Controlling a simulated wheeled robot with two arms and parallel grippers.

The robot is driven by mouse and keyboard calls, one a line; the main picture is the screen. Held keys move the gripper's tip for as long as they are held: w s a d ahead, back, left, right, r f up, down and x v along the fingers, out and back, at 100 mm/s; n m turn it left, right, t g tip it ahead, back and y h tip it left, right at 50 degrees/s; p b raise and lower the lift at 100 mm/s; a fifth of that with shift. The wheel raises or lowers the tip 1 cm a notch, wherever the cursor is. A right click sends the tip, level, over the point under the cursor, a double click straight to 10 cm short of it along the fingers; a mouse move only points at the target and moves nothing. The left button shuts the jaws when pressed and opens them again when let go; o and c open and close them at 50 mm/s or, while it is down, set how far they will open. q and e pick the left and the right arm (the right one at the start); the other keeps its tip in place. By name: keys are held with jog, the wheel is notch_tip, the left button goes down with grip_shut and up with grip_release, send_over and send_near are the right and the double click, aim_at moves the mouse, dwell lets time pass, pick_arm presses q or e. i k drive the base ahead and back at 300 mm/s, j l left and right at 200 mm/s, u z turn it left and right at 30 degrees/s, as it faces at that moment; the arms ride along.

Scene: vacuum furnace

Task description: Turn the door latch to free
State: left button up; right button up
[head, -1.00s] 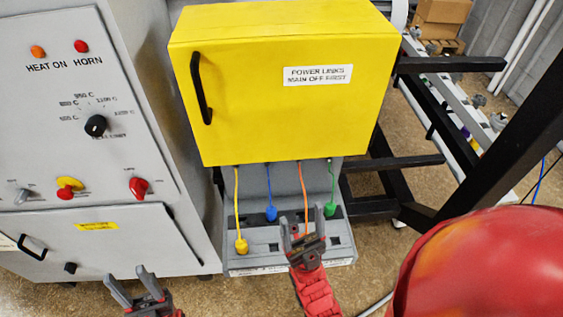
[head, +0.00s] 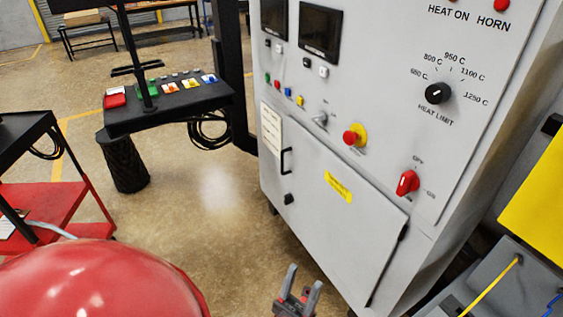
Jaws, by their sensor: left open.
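The lower door (head: 335,215) of the grey cabinet appears closed. It carries a black bar handle (head: 287,161) at its left edge and a yellow label. A small black latch knob (head: 289,199) sits just below the handle. The latch is too small to tell which way it is turned. My left gripper (head: 302,279) is at the bottom edge of the head view, its two grey fingers apart and empty. In the picture it is below the latch and apart from the door. My right gripper is out of view.
The panel above the door has a red rotary switch (head: 407,183), a yellow-and-red stop button (head: 355,135) and a heat limit knob (head: 437,93). A black control desk (head: 170,108) and a red cart (head: 45,205) stand left. Open floor (head: 215,205) lies between.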

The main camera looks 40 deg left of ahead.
aim_at(289, 198)
jog(key=u, duration=1.05)
jog(key=i+u, duration=0.5)
jog(key=i+l+u, duration=0.1)
jog(key=i+u, duration=0.35)
jog(key=k, duration=0.05)
